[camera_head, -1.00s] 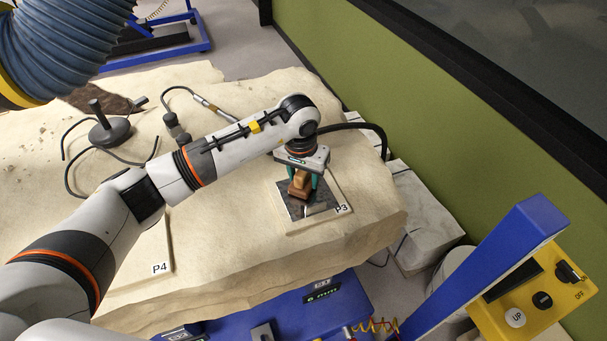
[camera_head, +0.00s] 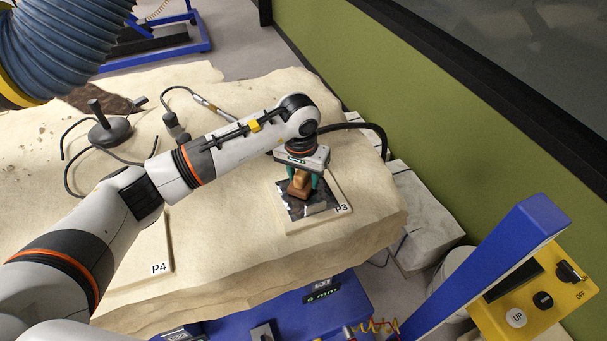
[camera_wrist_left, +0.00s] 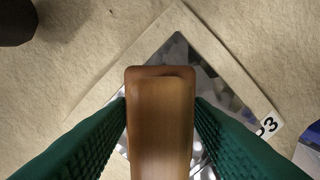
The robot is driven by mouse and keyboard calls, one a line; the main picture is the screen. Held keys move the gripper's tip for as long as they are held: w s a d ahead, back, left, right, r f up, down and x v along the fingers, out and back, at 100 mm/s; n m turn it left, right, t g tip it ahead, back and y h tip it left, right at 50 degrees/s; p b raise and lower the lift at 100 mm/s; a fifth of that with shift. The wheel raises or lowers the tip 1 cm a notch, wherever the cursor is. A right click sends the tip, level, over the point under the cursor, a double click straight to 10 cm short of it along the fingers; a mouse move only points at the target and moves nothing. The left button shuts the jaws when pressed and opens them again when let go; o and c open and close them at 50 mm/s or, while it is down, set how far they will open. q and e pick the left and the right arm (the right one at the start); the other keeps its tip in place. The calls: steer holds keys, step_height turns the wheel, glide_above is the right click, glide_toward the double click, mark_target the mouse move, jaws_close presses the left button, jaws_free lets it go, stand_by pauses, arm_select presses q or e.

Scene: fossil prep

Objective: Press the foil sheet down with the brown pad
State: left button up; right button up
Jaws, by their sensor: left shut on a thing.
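My left gripper (camera_head: 302,178) is shut on the brown pad (camera_head: 299,190), with its green fingers on either side of the pad's block-shaped grip. In the left wrist view the pad (camera_wrist_left: 160,115) fills the middle between the two fingers. The shiny foil sheet (camera_head: 325,205) lies on the square pale plate marked P3 (camera_head: 291,227). The pad is over the foil and hides part of it; whether it touches cannot be told for sure. In the left wrist view, foil (camera_wrist_left: 177,52) shows around the pad. My right gripper is not in view.
Another pale plate marked P4 (camera_head: 140,287) lies at left, partly behind my arm. A dark round-based tool (camera_head: 110,131) with cables stands on the sandy block (camera_head: 230,265). A yellow control box (camera_head: 535,300) on a blue post is at right.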

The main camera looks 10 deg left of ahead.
arm_select(q)
steer(key=shift+r+p, duration=0.85)
steer(key=shift+r, duration=2.5)
